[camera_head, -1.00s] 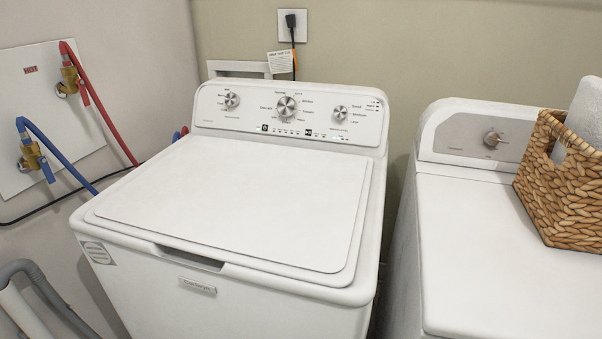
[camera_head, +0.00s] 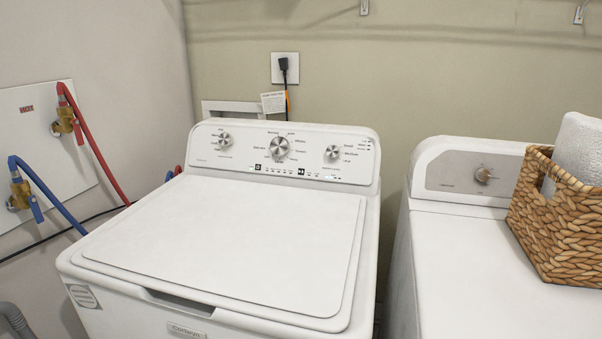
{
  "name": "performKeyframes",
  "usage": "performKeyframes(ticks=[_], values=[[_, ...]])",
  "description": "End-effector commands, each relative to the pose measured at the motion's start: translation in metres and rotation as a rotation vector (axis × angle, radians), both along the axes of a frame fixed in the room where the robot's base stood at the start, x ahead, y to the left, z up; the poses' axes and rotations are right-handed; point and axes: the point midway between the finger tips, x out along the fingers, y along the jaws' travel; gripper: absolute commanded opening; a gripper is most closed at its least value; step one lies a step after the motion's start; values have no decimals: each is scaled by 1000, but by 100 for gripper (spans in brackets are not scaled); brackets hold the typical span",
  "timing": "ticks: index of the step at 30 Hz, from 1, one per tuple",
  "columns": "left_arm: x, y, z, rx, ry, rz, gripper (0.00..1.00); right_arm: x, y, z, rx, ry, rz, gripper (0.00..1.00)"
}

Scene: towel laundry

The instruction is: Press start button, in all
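The white top-loading washing machine (camera_head: 220,240) stands in the middle of the view with its lid (camera_head: 230,235) shut. Its raised control panel (camera_head: 205,158) at the back carries three silver knobs, the largest of them the middle knob (camera_head: 279,147). A row of small dark marks and lights runs below that knob, with a small lit spot (camera_head: 332,178) at its right end. Which of these is the start button is too small to tell. Neither of my grippers is in view.
A second white machine (camera_head: 470,260) stands at the right, across a narrow gap. A wicker basket (camera_head: 555,220) holding a rolled white towel (camera_head: 580,150) sits on it. A red hose (camera_head: 95,145) and a blue hose (camera_head: 50,195) run along the left wall. The space above the lid is clear.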

Motion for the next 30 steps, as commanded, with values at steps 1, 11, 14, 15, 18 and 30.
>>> performKeyframes(ticks=[1,11,14,15,18,30], values=[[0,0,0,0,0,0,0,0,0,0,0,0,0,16],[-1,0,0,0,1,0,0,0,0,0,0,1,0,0],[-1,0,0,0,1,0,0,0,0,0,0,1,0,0],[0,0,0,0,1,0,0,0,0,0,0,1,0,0],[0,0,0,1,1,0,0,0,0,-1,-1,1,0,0],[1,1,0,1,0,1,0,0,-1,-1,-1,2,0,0]])
